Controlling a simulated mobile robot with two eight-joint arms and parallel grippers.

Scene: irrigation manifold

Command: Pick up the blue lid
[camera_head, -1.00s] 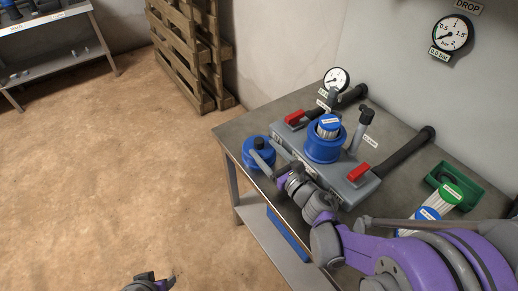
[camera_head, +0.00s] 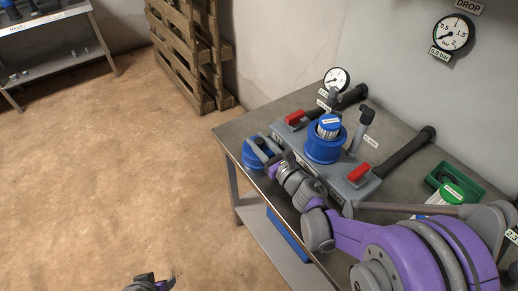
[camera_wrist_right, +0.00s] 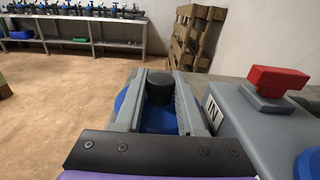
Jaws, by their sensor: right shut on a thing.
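The blue lid (camera_head: 250,158) sits at the left end of the metal table, beside the grey manifold. In the right wrist view the lid (camera_wrist_right: 158,118) shows as a blue disc with a dark knob (camera_wrist_right: 159,91) on top. My right gripper (camera_head: 262,148) is at the lid, shut on its knob with one finger on each side. In the right wrist view the fingers of my right gripper (camera_wrist_right: 160,88) flank the knob. The lid appears to rest on the table. My left gripper (camera_head: 150,284) shows only in part at the bottom edge, away from the table, its jaws unclear.
The grey manifold (camera_head: 345,188) carries red valve handles (camera_head: 360,172) and an open blue housing (camera_head: 323,149) with a pleated filter (camera_head: 329,125). A green tray (camera_head: 467,184) lies at the right. A wooden pallet (camera_head: 185,50) leans on the wall. The floor at left is clear.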

